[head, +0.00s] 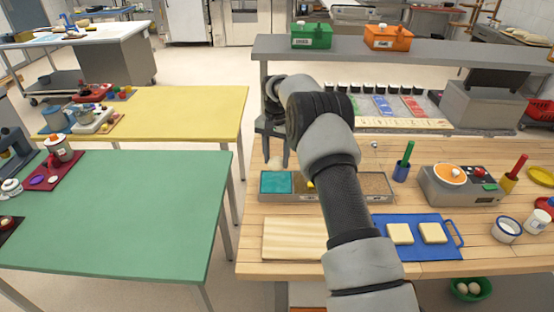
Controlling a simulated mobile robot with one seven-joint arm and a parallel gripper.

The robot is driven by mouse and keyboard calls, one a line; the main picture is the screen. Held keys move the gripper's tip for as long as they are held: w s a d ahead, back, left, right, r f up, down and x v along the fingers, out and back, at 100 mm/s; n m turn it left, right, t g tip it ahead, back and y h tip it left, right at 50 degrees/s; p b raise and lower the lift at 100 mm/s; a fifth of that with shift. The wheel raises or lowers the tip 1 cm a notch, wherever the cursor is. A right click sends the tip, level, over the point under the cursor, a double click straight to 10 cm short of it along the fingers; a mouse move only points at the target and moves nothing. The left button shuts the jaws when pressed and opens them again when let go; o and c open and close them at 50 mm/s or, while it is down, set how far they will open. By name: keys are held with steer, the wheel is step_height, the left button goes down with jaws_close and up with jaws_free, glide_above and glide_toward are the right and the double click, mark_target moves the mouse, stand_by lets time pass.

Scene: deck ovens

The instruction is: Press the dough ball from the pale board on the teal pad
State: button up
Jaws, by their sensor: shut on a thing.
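My gripper (276,154) points down above the back edge of the teal pad (290,183). It is shut on a small pale thing that looks like the dough ball (274,163), low between its fingers. A gap shows between the ball and the pad, though the exact height is hard to tell. The teal pad fills the left compartment of a grey tray (290,198). The pale board (292,240) lies in front of the tray, and its visible part is bare. My arm hides its right end.
My arm covers the tray's middle, where a bit of yellow (311,185) shows. A tan pad (374,184) lies at the right. A blue board (416,232) with two pale squares lies right of my arm. A grey shelf (400,54) stands behind. A green table (120,215) is at left.

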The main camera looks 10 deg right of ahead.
steer(key=shift+f+b, duration=1.35)
steer(key=shift+f, duration=1.5)
steer(key=shift+f+b, duration=0.45)
steer(key=shift+f, duration=0.15)
steer(key=shift+r+p, duration=2.05)
steer(key=shift+r, duration=2.05)
